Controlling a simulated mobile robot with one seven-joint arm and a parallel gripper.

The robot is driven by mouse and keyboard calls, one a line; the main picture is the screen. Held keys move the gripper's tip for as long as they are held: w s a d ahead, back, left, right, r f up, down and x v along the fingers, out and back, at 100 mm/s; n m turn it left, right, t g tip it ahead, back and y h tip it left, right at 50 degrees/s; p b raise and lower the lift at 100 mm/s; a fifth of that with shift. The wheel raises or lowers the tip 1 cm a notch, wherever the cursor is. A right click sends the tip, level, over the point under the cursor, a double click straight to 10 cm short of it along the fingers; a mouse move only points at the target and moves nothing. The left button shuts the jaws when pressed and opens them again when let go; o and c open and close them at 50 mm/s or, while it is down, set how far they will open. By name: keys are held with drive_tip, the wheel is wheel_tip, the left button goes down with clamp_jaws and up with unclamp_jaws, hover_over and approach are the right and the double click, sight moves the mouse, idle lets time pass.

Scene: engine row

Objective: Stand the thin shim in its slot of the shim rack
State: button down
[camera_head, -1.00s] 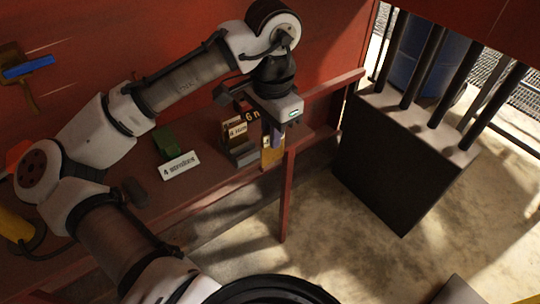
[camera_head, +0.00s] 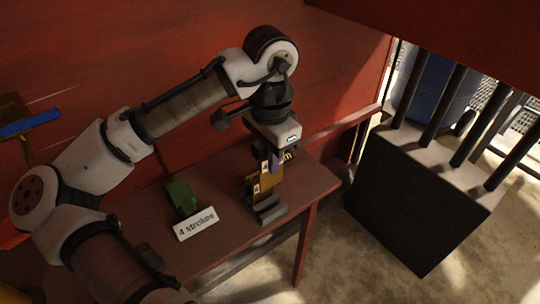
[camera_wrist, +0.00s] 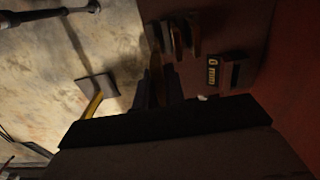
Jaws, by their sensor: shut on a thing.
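My gripper (camera_head: 274,166) is shut on the thin shim, a tan plate that shows between the fingers in the wrist view (camera_wrist: 156,82). In the head view the gripper points down above the shim rack, a grey stepped block (camera_head: 268,212) near the right end of the bench. Tan plates with pale labels (camera_head: 262,188) stand upright at the rack, close below the fingers. I cannot tell where the held shim ends and these begin, or whether its lower edge is inside a slot. The wrist view shows upright plates (camera_wrist: 176,38) just beyond the fingertips.
A green block (camera_head: 180,198) and a "4 strokes" sign (camera_head: 196,224) stand left of the rack on the red-brown bench (camera_head: 318,181). The wrist view shows a "6 mm" label (camera_wrist: 213,72). A dark block with rods (camera_head: 415,205) stands on the floor at right.

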sight(269, 187)
drive_tip(key=shift+p, duration=0.3)
drive_tip(key=shift+a+f, duration=0.1)
drive_tip(key=shift+f, duration=0.2)
drive_tip(key=shift+f+b, duration=1.7)
drive_tip(key=shift+f, duration=1)
drive_tip(key=shift+p, duration=0.85)
drive_tip(key=shift+f+b, duration=1.15)
drive_tip(key=shift+f, duration=0.8)
drive_tip(key=c, duration=1.4)
unclamp_jaws()
drive_tip(key=shift+r, duration=0.1)
wheel_tip(269, 187, up, 14)
drive_tip(key=shift+f+p, duration=0.15)
drive_tip(key=shift+p, duration=0.3)
drive_tip(key=shift+s+f, duration=0.1)
